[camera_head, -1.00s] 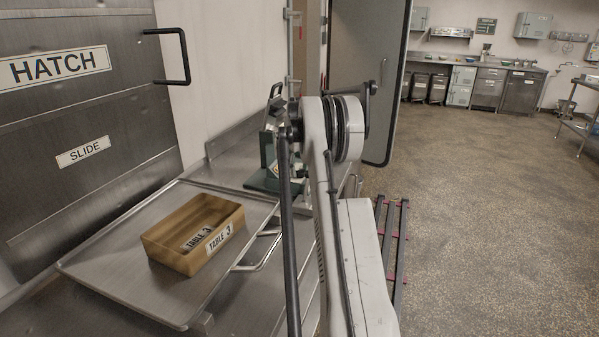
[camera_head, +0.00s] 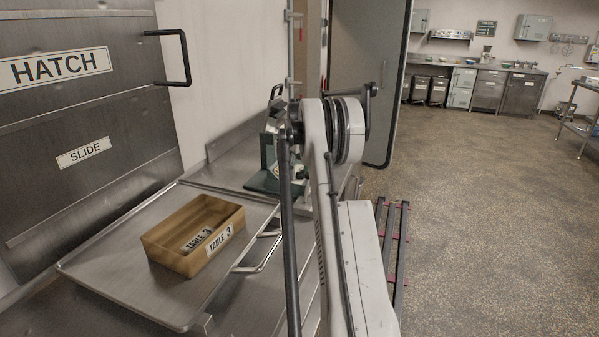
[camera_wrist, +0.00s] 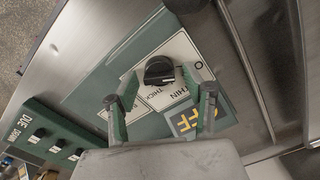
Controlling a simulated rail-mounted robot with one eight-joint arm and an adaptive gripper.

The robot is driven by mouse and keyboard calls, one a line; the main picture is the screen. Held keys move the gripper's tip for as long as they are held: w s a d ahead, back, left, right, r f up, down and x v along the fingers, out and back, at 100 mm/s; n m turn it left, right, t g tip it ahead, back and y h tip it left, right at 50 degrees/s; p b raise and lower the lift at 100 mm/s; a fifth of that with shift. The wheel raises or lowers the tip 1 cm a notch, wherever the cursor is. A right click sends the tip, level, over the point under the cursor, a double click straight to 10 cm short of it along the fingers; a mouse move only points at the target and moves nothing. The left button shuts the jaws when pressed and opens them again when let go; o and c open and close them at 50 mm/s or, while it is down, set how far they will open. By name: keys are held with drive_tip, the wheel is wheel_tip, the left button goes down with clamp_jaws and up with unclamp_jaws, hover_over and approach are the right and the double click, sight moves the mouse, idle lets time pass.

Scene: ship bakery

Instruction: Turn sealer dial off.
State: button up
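The green sealer (camera_head: 266,178) stands on the steel counter in the head view, partly hidden behind my arm. In the wrist view its face (camera_wrist: 150,125) carries white labels reading THIN and THICK, and a yellow OFF marking (camera_wrist: 186,121). A black round dial (camera_wrist: 159,70) sits on the white label plate. My gripper (camera_wrist: 165,88) is open, its two green-grey fingers spread on either side of the dial in the picture. I see no contact with the dial. The dial's exact pointing direction is hard to tell.
A green panel (camera_wrist: 45,137) with several black knobs shows at the wrist view's left. A tan TABLE 3 bin (camera_head: 170,250) sits on a steel tray (camera_head: 110,270). The HATCH shutter (camera_head: 80,110) is at left. The floor at right is open.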

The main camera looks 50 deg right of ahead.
sight(300, 173)
wheel_tip(300, 173, up, 12)
idle(0.8)
idle(0.4)
